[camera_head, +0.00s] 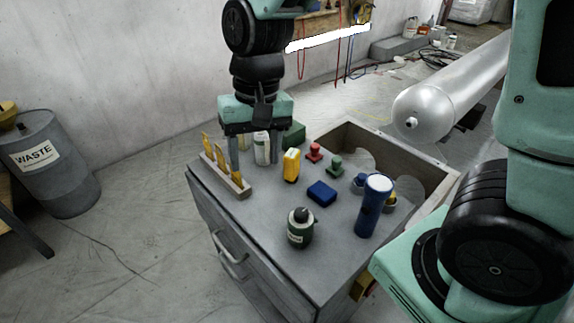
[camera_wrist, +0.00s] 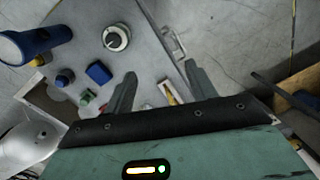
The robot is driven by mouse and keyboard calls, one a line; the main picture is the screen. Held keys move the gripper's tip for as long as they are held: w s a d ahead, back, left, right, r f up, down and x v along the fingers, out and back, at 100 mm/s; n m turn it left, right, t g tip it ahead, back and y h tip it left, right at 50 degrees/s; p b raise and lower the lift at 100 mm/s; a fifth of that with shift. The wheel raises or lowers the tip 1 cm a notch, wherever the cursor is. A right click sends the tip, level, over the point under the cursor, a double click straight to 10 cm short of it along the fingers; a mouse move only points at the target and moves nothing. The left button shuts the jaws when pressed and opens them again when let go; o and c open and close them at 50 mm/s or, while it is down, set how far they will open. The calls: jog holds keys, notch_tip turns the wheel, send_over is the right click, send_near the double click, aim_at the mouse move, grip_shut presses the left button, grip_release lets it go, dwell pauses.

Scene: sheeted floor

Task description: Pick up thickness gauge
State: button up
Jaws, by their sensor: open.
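The thickness gauge appears to be the small upright yellow device with a dark face (camera_head: 291,165), standing on the grey cabinet top (camera_head: 265,205) in the head view. In the wrist view I cannot pick it out clearly. My gripper (camera_head: 254,165) points down over the back left of the cabinet, left of the yellow device and apart from it. Its fingers are spread, and they also show in the wrist view (camera_wrist: 159,78). A white bottle (camera_head: 262,147) shows between the fingers in the head view; the wrist view shows nothing held.
A wooden rack of yellow-handled tools (camera_head: 240,187) stands left of my gripper. Near the device are red (camera_head: 314,153) and green (camera_head: 335,166) pieces and a blue block (camera_head: 321,193). A tank (camera_head: 450,90) lies behind.

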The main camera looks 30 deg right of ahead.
jog(key=w+d+f+m, duration=0.4)
jog(key=w+d+m, duration=0.2)
jog(key=w+d, duration=0.35)
jog(key=m+h+b, duration=0.1)
jog(key=m, duration=0.3)
send_near(293, 153)
jog(key=f, duration=0.9)
jog(key=shift+s+a+f+b, duration=0.1)
jog(key=shift+a+f+b, duration=0.1)
jog(key=shift+f+b, duration=0.1)
jog(key=shift+f, duration=2.9)
grip_shut()
jog(key=shift+r, duration=0.1)
